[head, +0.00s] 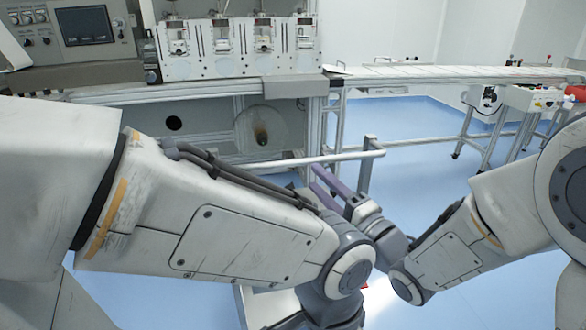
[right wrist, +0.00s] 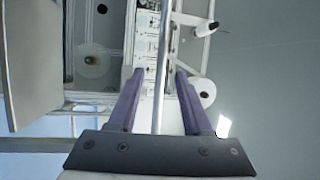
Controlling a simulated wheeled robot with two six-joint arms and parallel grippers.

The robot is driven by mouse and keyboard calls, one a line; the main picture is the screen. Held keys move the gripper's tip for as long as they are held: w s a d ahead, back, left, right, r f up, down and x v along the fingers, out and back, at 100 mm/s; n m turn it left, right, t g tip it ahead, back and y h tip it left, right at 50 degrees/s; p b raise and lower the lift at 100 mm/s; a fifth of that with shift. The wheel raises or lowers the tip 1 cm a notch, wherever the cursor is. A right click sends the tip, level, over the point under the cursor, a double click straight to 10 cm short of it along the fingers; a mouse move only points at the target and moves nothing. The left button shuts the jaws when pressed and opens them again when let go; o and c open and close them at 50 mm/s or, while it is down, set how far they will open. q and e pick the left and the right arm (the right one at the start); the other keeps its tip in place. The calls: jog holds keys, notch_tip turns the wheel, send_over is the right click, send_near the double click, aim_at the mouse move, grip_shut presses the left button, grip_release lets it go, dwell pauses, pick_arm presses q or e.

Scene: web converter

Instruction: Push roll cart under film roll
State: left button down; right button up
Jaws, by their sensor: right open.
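The film roll (head: 262,133) is a pale, translucent disc with a brown core, low in the machine's front in the head view. It also shows at the left in the right wrist view (right wrist: 92,60). The roll cart's metal handle bar (head: 330,157) runs across in front of the machine; my left arm hides much of the cart below. My right gripper (head: 327,182) is open at the bar, its purple fingers pointing up and left. In the right wrist view the bar (right wrist: 161,75) passes between the spread fingers (right wrist: 155,85). My left gripper is not visible.
The converter's control panel (head: 86,26) and its row of units stand at the back left. A long conveyor table (head: 430,72) extends right, with a wheeled white unit (head: 530,98) near its end. Blue floor (head: 420,140) is open right of the cart.

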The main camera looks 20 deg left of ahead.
aim_at(297, 160)
jog(key=x, duration=1)
jog(key=shift+w+a+r, duration=0.1)
jog(key=shift+a+r, duration=0.05)
grip_shut()
dwell(1.1)
